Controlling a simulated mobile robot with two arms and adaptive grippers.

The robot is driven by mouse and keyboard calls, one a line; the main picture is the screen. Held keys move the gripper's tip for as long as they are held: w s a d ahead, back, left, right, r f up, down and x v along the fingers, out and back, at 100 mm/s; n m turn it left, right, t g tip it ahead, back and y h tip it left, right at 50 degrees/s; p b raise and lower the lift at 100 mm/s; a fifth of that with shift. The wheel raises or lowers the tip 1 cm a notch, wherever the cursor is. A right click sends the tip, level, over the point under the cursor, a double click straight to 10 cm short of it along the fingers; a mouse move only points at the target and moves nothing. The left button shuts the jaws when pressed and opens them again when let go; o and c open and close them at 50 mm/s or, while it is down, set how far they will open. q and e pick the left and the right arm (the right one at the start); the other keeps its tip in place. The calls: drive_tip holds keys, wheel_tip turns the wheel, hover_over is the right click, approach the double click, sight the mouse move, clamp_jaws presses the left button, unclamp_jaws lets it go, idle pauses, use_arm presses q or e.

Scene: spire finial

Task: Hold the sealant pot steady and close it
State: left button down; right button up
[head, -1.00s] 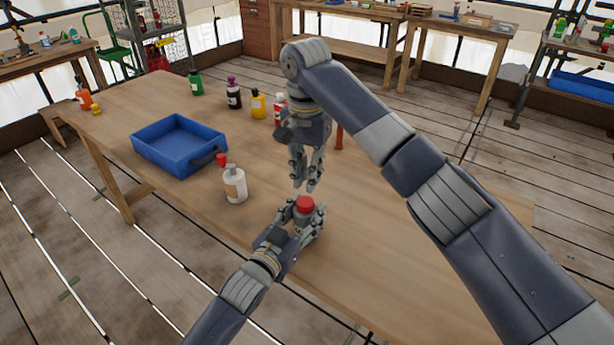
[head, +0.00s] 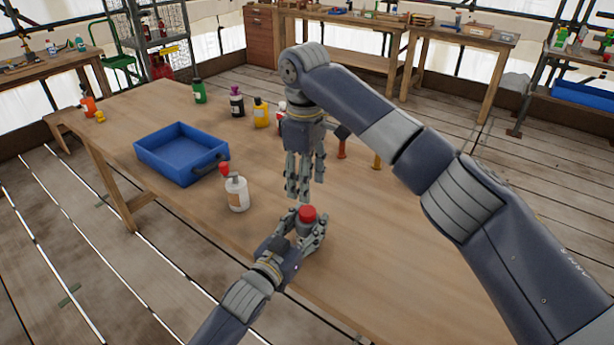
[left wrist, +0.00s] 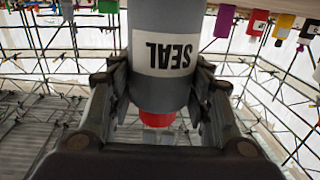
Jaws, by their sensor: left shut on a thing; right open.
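The sealant pot (left wrist: 162,88) is a grey cylinder with a white label reading SEAL, upside down in the left wrist view. A red lid (head: 307,213) sits at its top end; whether it is fully seated I cannot tell. My left gripper (head: 306,222) is shut on the pot near the table's front edge, its fingers on either side. The pot's body is mostly hidden by the fingers in the head view. My right gripper (head: 298,196) is open and empty, fingers pointing down, above and slightly left of the red lid, apart from it.
On the wooden table (head: 390,260), a white bottle with a red cap (head: 236,194) stands left of the pot. A blue tray (head: 150,158) lies farther left. Green (head: 199,92), purple-capped (head: 236,102) and yellow (head: 261,113) bottles stand behind. The tabletop right of the pot is clear.

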sight(307, 211)
drive_tip(key=n, duration=0.3)
drive_tip(key=shift+r+n, duration=0.1)
drive_tip(key=shift+n, duration=0.3)
drive_tip(key=n, duration=0.3)
drive_tip(key=shift+r+n, duration=0.1)
drive_tip(key=shift+n, duration=0.3)
drive_tip(key=n, duration=0.5)
drive_tip(key=shift+n, duration=0.3)
drive_tip(key=n, duration=0.5)
drive_tip(key=shift+r, duration=0.15)
drive_tip(key=n, duration=0.6)
drive_tip(key=shift+s+d+n, duration=0.1)
drive_tip(key=shift+n, duration=0.3)
drive_tip(key=shift+f, duration=4)
